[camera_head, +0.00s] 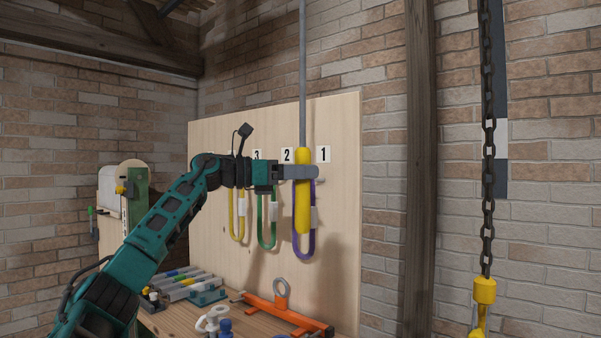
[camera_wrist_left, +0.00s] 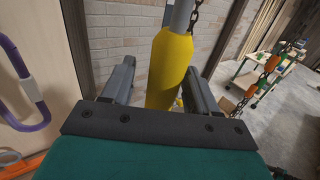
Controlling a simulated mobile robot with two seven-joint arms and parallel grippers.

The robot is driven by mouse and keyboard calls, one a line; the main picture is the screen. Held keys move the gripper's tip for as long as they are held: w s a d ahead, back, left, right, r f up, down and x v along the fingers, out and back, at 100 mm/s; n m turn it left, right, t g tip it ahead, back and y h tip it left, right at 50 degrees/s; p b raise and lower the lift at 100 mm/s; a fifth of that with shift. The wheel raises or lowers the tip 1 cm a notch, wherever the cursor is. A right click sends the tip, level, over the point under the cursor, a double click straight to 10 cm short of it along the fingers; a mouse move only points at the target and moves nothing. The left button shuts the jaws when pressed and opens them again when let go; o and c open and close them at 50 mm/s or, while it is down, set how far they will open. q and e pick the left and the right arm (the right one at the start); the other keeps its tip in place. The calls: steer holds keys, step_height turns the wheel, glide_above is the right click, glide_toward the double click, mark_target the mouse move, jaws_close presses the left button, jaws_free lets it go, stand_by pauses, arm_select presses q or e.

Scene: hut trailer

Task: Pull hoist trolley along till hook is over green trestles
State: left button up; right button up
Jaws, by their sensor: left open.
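A yellow grip (camera_head: 303,215) hangs on the lower end of a grey rod (camera_head: 303,70). My left gripper (camera_head: 300,172) is open at the grip's upper part. In the left wrist view the yellow grip (camera_wrist_left: 170,72) stands between the two spread fingers, with a gap visible on the left side. A dark chain (camera_head: 488,150) hangs at the right of the head view, ending in a yellow hook block (camera_head: 484,290) whose lower end is cut off. The trolley is out of view. No green trestles can be made out for sure. My right gripper is not in view.
A plywood board (camera_head: 340,220) with numbered sling places stands behind the gripper; a purple sling (camera_head: 311,240) hangs close to the grip. A bench below holds an orange beam (camera_head: 285,313). A wooden post (camera_head: 419,170) stands between board and chain. Open floor (camera_wrist_left: 285,125) shows at right.

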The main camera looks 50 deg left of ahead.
arm_select(q)
steer(key=shift+f, duration=0.1)
steer(key=b+v, duration=0.7)
steer(key=v, duration=0.6)
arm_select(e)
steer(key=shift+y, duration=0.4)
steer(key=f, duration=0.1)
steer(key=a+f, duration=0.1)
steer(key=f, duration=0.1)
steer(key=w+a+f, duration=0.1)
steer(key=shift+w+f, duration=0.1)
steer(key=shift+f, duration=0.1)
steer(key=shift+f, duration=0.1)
